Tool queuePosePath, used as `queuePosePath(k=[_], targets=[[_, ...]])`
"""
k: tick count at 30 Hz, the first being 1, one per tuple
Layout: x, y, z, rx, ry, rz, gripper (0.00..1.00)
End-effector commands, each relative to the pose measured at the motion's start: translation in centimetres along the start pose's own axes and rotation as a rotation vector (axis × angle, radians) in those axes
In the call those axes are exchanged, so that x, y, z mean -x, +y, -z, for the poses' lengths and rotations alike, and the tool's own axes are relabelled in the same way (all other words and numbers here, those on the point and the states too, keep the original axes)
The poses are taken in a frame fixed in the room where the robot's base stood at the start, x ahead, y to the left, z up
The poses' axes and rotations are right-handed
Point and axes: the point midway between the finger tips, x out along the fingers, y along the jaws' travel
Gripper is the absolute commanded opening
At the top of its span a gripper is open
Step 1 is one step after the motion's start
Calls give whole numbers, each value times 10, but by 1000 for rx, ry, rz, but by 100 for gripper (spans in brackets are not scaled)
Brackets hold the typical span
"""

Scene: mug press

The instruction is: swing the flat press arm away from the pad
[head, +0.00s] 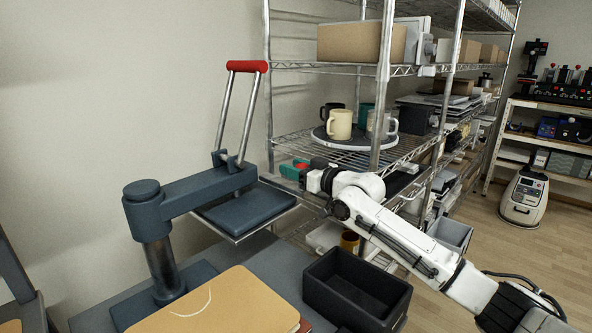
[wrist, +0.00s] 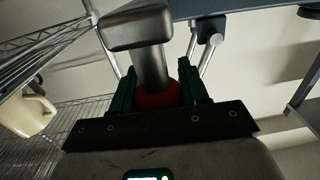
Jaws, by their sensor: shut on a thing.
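The press has a dark blue arm (head: 190,190) on an upright column (head: 160,265), with a lever ending in a red grip (head: 247,66). The arm reaches right over a flat dark plate (head: 245,212); I cannot tell the pad apart from this plate. My gripper (head: 292,170) is right of the arm's end, below the lever's red grip. In the wrist view its green fingers (wrist: 157,78) are shut on a grey metal handle (wrist: 150,55) with a red part (wrist: 158,98) between them. Where the handle joins the press is hidden.
A wire shelf with a cream mug (head: 339,124) on a round tray stands close behind my arm. The cream mug also shows in the wrist view (wrist: 25,112). Open floor lies at right.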

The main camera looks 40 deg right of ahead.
Motion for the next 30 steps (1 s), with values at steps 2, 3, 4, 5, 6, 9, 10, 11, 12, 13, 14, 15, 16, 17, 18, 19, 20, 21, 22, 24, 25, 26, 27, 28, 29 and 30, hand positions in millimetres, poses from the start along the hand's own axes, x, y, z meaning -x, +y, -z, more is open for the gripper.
queuePosePath(k=[2, 3, 4, 5, 6, 9, 10, 11, 12, 13, 14, 15, 16, 17, 18, 19, 20, 21, 22, 24, 25, 26, 27, 28, 29, 30], targets=[[-4, -12, -8, -10, -13, 19, 0], [-4, -12, -8, -10, -13, 19, 48], [-4, -12, -8, -10, -13, 19, 51], [-4, -12, -8, -9, -13, 19, 54], [-4, -12, -8, -9, -13, 19, 58], [-4, -11, -8, -8, -14, 17, 67], [-4, -10, -8, -8, -14, 17, 70], [-4, -10, -9, -8, -14, 16, 70], [-4, -10, -9, -8, -14, 15, 70], [-4, -9, -9, -8, -15, 15, 70], [-4, -9, -9, -8, -15, 14, 70], [-3, -9, -9, -8, -15, 14, 70], [-3, -8, -9, -8, -15, 13, 70], [-3, -8, -9, -8, -15, 13, 70], [-3, -8, -9, -7, -15, 12, 70], [-3, -8, -9, -7, -15, 12, 70], [-3, -7, -9, -7, -15, 11, 70], [-3, -7, -8, -6, -14, 11, 70], [-3, -7, -8, -6, -13, 11, 70], [-2, -6, -7, -5, -12, 10, 70], [-2, -6, -6, -4, -11, 10, 70], [-2, -6, -6, -4, -10, 10, 70], [-1, -6, -6, -4, -9, 9, 70], [0, -6, -5, -3, -9, 9, 70], [2, -5, -5, -3, -8, 8, 70], [5, -5, -5, -4, -8, 8, 70]])
